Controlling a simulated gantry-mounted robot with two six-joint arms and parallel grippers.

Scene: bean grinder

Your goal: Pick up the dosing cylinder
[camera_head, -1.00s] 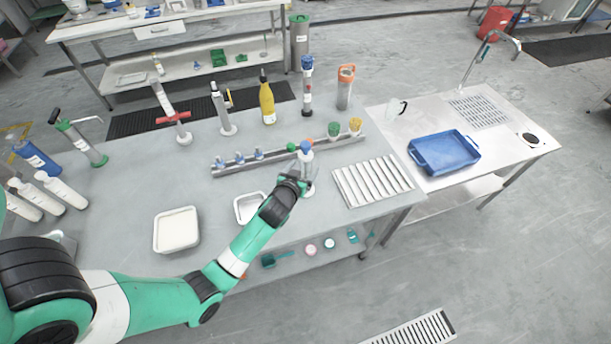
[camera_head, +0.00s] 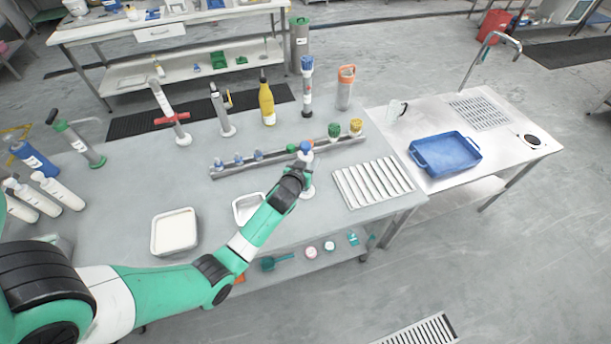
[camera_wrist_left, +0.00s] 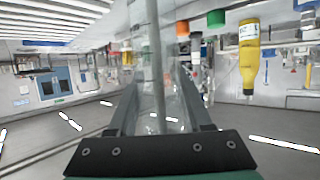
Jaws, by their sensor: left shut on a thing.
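The dosing cylinder appears to be the clear cylinder with a blue top (camera_head: 305,148) and a pale base (camera_head: 307,193), upright near the front of the grey bench. My left gripper (camera_head: 301,170) is shut on its body and hides part of it. In the left wrist view, the clear cylinder (camera_wrist_left: 156,60) fills the gap between the two fingers of my left gripper (camera_wrist_left: 160,95). I cannot tell whether its base touches the bench. My right gripper is not in view.
A metal rail (camera_head: 280,158) with several small capped items lies just behind the cylinder. A slatted rack (camera_head: 372,182) is to its right and a small white tray (camera_head: 240,218) to its left. A yellow bottle (camera_head: 266,104) and other tall vessels stand farther back.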

